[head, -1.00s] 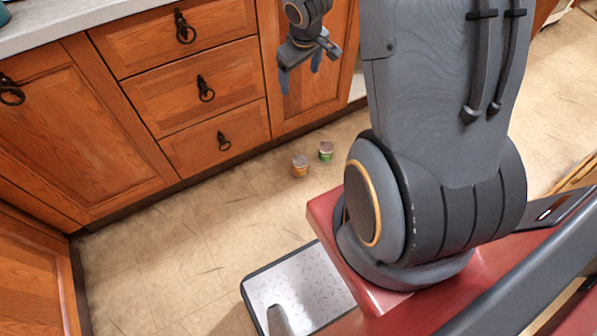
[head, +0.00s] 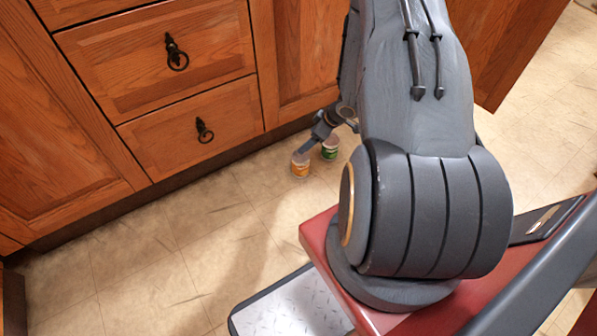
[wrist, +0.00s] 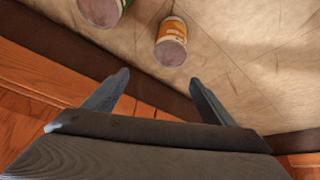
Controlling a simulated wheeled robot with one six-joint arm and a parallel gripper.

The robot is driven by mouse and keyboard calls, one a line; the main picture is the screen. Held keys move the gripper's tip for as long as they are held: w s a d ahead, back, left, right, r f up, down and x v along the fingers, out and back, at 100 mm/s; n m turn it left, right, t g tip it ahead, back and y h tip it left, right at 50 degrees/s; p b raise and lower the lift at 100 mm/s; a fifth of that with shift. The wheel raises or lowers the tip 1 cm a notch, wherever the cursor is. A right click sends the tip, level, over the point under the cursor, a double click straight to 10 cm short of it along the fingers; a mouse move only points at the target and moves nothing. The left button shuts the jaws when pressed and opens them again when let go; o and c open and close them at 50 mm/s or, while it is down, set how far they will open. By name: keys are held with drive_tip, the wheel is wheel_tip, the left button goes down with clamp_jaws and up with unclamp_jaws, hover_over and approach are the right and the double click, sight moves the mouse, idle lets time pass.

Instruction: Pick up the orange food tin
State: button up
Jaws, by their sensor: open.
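The orange food tin (head: 300,165) stands on the tiled floor near the cabinet base. In the wrist view the orange tin (wrist: 171,42) shows its label and grey top, beyond my fingertips and roughly in line with the gap between them. My gripper (wrist: 159,79) is open and empty. In the head view my gripper (head: 318,145) is low by the tins, and it partly covers them. A green tin (head: 330,148) stands just right of the orange one; in the wrist view this green tin (wrist: 101,10) is cut off at the top edge.
Wooden cabinets with drawers (head: 190,115) rise close behind the tins, with a dark base strip along the floor. The tiled floor (head: 150,260) in front and to the left is clear.

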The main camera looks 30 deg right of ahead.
sight(307, 157)
drive_tip(key=shift+n+y, duration=0.3)
drive_tip(key=shift+y, duration=0.3)
drive_tip(key=f+b, duration=0.1)
drive_tip(key=f, duration=0.1)
drive_tip(key=f+b, duration=0.1)
drive_tip(key=f, duration=0.2)
drive_tip(key=s+f+b, duration=0.1)
drive_tip(key=f, duration=0.2)
drive_tip(key=shift+a+f, duration=0.15)
drive_tip(key=shift+f, duration=0.05)
drive_tip(key=shift+b+x, duration=2.25)
drive_tip(key=shift+x, duration=1.65)
drive_tip(key=shift+s, duration=0.1)
drive_tip(key=c, duration=1.5)
